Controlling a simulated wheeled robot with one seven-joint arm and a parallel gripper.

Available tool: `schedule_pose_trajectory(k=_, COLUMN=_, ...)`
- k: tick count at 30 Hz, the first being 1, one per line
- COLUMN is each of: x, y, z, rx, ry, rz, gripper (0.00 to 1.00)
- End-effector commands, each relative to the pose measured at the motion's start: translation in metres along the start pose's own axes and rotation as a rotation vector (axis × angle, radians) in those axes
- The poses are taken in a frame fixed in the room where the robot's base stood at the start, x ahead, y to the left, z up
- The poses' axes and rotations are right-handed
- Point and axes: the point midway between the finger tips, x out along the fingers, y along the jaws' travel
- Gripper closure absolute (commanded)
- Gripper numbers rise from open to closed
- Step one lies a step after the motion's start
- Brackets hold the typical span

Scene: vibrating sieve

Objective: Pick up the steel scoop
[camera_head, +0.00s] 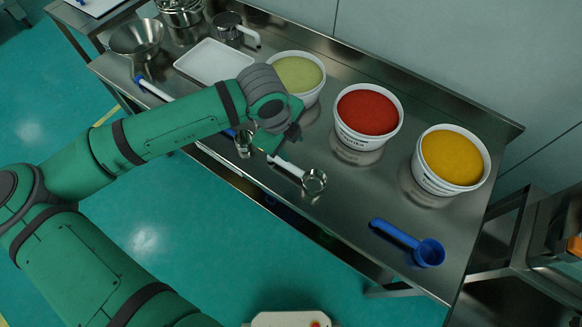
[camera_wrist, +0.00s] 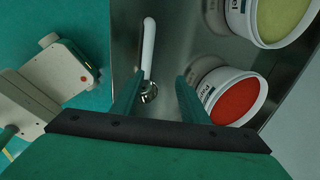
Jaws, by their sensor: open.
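The steel scoop, with a round metal bowl (camera_head: 314,181) and a white handle, lies on the steel table near its front edge. My gripper (camera_head: 280,143) is above the table, close to the handle end of the scoop in the head view. I cannot tell the height left between fingers and scoop.
Tubs of green (camera_head: 299,73), red (camera_head: 368,112) and yellow (camera_head: 451,158) powder stand along the back. A blue scoop (camera_head: 412,242) lies to the right. A small metal cup (camera_head: 244,145) is left of my gripper. A white tray (camera_head: 213,61) and a metal funnel (camera_head: 137,38) are farther left.

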Motion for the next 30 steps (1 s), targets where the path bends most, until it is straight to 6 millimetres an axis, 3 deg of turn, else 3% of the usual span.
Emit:
schedule_pose_trajectory(k=3, x=-0.002, y=0.018, z=0.015, rx=-0.002, ry=-0.033, rz=0.055, gripper=0.60)
schedule_pose_trajectory(k=6, x=0.003, y=0.024, z=0.019, rx=-0.001, ry=-0.040, rz=0.072, gripper=0.60)
schedule_pose_trajectory(k=15, x=0.044, y=0.026, z=0.020, rx=-0.001, ry=-0.039, rz=0.072, gripper=0.60)
schedule_pose_trajectory(k=23, x=0.061, y=0.027, z=0.018, rx=0.001, ry=-0.038, rz=0.071, gripper=0.60)
schedule_pose_trajectory(k=30, x=0.095, y=0.029, z=0.015, rx=-0.001, ry=-0.038, rz=0.070, gripper=0.60)
